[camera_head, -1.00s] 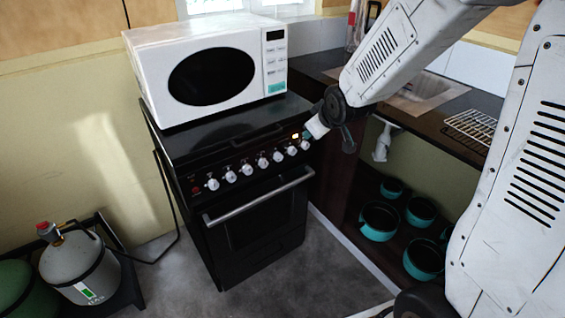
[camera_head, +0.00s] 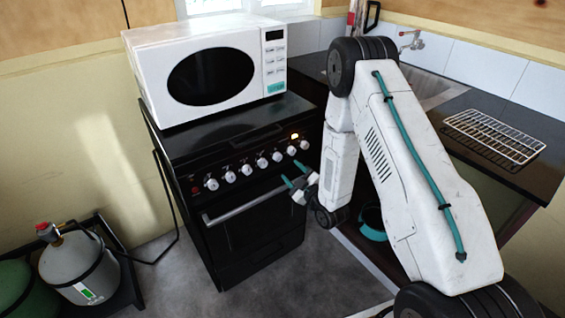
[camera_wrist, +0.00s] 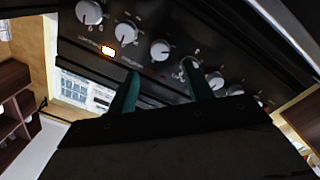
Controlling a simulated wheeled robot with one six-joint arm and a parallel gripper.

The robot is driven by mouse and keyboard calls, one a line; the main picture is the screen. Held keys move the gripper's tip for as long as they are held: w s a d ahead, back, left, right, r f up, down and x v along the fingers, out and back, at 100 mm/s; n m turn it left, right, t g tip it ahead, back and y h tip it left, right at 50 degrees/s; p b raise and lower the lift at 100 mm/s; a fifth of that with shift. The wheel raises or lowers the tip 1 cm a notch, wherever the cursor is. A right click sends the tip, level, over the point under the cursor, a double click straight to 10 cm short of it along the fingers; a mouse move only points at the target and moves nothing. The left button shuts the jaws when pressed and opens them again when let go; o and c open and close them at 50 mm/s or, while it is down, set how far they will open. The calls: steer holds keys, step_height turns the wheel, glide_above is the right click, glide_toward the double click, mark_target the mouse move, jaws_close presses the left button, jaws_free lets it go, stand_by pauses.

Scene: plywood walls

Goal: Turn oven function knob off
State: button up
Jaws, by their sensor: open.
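The black oven (camera_head: 255,225) has a row of several white knobs along its sloped front panel. The lamp (camera_wrist: 108,51) also glows in the wrist view, close to a white knob (camera_wrist: 125,33). Which knob is the oven function knob is not readable. My gripper (camera_head: 293,173) is open and empty, with teal fingers apart, in front of and below the right-hand knobs. In the wrist view, my gripper (camera_wrist: 160,70) points at the panel, one fingertip overlapping a knob; contact cannot be told.
A white microwave (camera_head: 210,75) stands on the oven. The oven's handle bar (camera_head: 250,203) runs below the knobs, near my gripper. A dark counter (camera_head: 540,175) with a wire rack (camera_head: 495,135) lies to the right. Gas bottles (camera_head: 80,265) stand at the left. Floor is clear before the oven.

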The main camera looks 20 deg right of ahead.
mark_target(279, 158)
steer(key=x, duration=0.7)
steer(key=shift+w, duration=0.1)
steer(key=c, duration=1)
